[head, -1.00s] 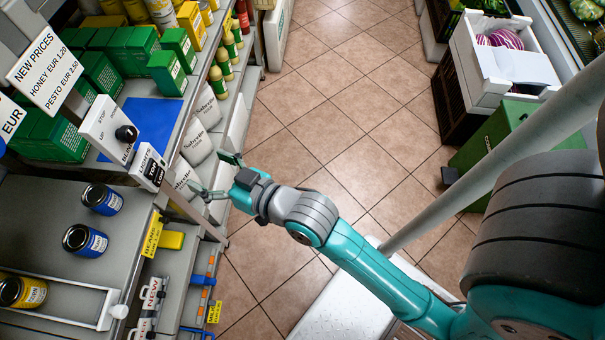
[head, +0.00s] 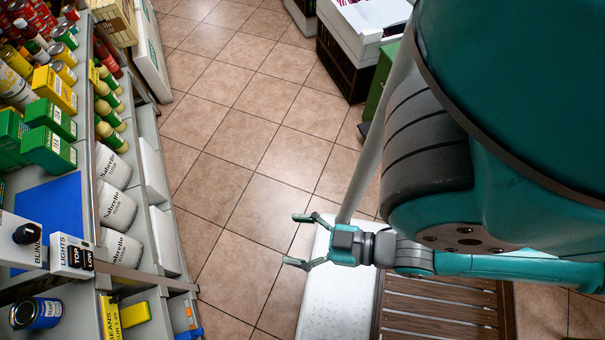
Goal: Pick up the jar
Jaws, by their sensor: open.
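My gripper (head: 297,240) is open and empty, its two fingers pointing left. It is above the tiled floor and a white platform, well to the right of the shelves. Several green and yellow jar-like containers with cream lids (head: 111,138) stand in a row on the left shelving. Red-topped containers (head: 22,26) crowd the upper left corner. I cannot tell which one is the jar of the task.
A blue mat (head: 50,215) lies on the shelf beside green boxes (head: 47,150). A blue can (head: 36,313) is at lower left. A white crate (head: 362,25) stands at the back. The floor aisle (head: 235,150) is clear.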

